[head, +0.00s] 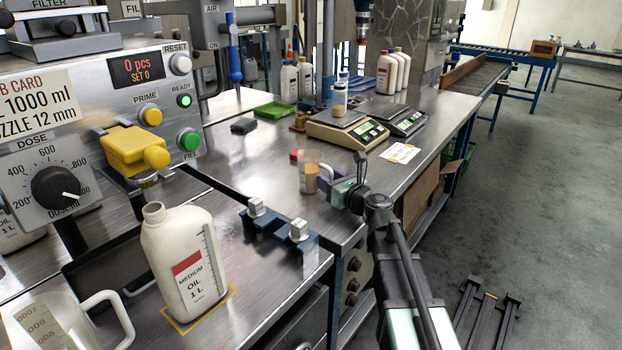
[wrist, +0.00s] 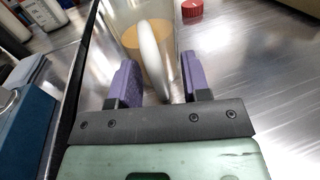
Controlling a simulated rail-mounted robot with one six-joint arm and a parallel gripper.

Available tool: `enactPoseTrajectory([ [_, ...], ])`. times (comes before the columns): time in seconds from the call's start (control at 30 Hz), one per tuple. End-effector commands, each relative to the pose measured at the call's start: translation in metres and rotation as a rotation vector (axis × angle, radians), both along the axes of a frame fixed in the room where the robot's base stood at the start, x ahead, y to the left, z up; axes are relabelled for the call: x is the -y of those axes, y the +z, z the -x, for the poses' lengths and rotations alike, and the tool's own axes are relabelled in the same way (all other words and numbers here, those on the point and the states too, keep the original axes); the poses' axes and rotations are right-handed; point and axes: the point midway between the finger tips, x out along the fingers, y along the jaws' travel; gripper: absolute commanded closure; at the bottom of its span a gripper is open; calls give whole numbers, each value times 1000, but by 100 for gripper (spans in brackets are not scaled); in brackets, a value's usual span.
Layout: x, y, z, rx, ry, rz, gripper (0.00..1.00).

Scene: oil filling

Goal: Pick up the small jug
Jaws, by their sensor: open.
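The small jug (head: 309,184) is clear, with amber contents low in it, and stands on the steel bench near its right edge. In the wrist view the jug (wrist: 131,41) is just ahead of my gripper (wrist: 159,75), and its pale upright handle (wrist: 152,55) lies between the two purple fingers. The fingers are apart, with a gap on each side of the handle. In the head view my gripper (head: 326,178) reaches the jug from the right and partly covers it.
A white oil bottle (head: 183,262) and a larger clear jug (head: 52,325) stand at the front left. Blue clamp blocks (head: 276,232) sit on the near bench edge. A red cap (head: 295,155) is behind the small jug, with scales (head: 347,134) farther back.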

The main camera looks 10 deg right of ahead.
Motion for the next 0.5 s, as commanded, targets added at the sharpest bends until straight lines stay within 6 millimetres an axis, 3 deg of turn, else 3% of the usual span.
enactPoseTrajectory([
  [0.1,0,0,1,0,0,0,60],
  [0.37,0,0,1,0,0,0,100],
  [0.5,0,0,1,0,0,0,100],
])
